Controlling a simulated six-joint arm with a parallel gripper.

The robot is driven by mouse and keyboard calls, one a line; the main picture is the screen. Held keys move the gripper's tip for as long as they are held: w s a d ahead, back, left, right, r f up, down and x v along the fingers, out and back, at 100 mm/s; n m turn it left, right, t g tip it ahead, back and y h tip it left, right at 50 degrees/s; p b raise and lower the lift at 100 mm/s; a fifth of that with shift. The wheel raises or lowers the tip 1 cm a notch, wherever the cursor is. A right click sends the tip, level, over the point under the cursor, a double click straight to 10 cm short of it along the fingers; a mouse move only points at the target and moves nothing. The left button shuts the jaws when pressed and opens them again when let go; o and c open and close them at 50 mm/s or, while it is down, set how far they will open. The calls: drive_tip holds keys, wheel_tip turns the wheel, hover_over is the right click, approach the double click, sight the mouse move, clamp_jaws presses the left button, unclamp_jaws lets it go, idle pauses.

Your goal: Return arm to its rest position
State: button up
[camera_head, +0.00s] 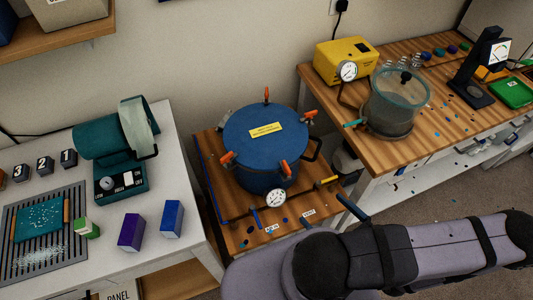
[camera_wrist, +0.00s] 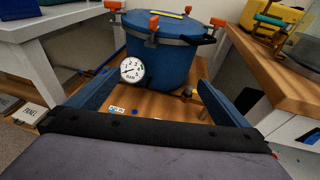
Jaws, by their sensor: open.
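My gripper (camera_wrist: 158,82) shows in the wrist view as two blue fingers spread wide apart, with nothing held between them. It faces a blue pressure pot (camera_wrist: 160,58) and its round dial gauge (camera_wrist: 132,70), which stand beyond the fingertips. In the head view my arm stretches across the lower right, in front of the pot (camera_head: 266,140). One blue finger shows above the arm; the rest of the gripper is largely hidden there. The pot's lid is on, with orange-handled clamps around its rim.
The pot stands on a low wooden stand (camera_head: 236,238) between a white table (camera_head: 185,252) and a wood-topped bench (camera_head: 440,150). The bench holds a clear-walled chamber (camera_head: 395,103) and a yellow pump (camera_head: 340,60). The table holds a teal machine (camera_head: 118,150) and two boxes near its right edge.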

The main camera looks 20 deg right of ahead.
drive_tip(key=shift+w, duration=0.15)
drive_tip(key=b+x, duration=0.2)
drive_tip(key=x, duration=0.7)
drive_tip(key=shift+w, duration=0.3)
drive_tip(key=shift+s+a+f, duration=0.1)
idle(0.8)
drive_tip(key=p+v, duration=0.2)
drive_tip(key=v, duration=0.7)
drive_tip(key=shift+s, duration=0.35)
